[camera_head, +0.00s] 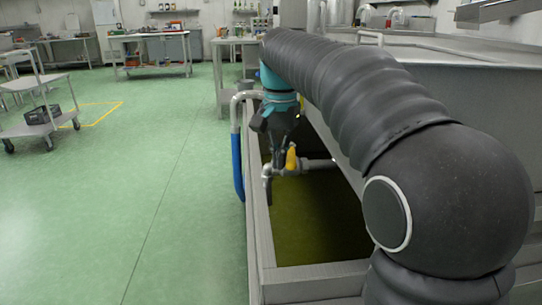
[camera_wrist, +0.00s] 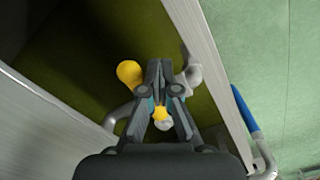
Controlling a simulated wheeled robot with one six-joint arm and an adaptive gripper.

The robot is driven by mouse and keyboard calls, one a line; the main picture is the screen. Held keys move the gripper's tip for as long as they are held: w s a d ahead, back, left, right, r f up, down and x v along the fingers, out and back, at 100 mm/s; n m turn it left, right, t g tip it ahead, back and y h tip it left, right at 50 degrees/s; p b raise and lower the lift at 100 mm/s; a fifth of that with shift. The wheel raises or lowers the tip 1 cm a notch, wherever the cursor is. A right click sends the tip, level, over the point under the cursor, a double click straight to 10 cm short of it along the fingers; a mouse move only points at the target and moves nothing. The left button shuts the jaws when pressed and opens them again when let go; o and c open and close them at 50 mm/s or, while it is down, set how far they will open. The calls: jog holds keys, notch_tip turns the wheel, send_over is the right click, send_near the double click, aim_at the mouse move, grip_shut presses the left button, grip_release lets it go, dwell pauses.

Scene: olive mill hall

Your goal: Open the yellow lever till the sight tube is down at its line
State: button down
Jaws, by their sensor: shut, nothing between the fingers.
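The yellow lever (camera_head: 291,158) sits on a grey valve (camera_head: 280,171) at the end of a short pipe, over a tank of olive-green liquid. In the wrist view the lever's rounded yellow end (camera_wrist: 130,73) shows left of my fingers, and more yellow shows between them lower down. My gripper (camera_head: 277,146) points down at the valve, close beside the lever; it is shut and empty. Its dark fingers meet in the wrist view (camera_wrist: 160,68). I cannot tell whether they touch the lever. I cannot make out the sight tube or its line.
The tank's grey rim (camera_head: 256,235) runs along the left of the liquid (camera_head: 318,230). A bent pipe with a blue sleeve (camera_head: 237,165) stands outside it. A large steel vessel (camera_head: 470,110) fills the right. Green floor at left is open, with a trolley (camera_head: 40,117) farther off.

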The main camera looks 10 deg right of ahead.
jog(key=shift+s+d, duration=0.3)
jog(key=shift+d, duration=0.65)
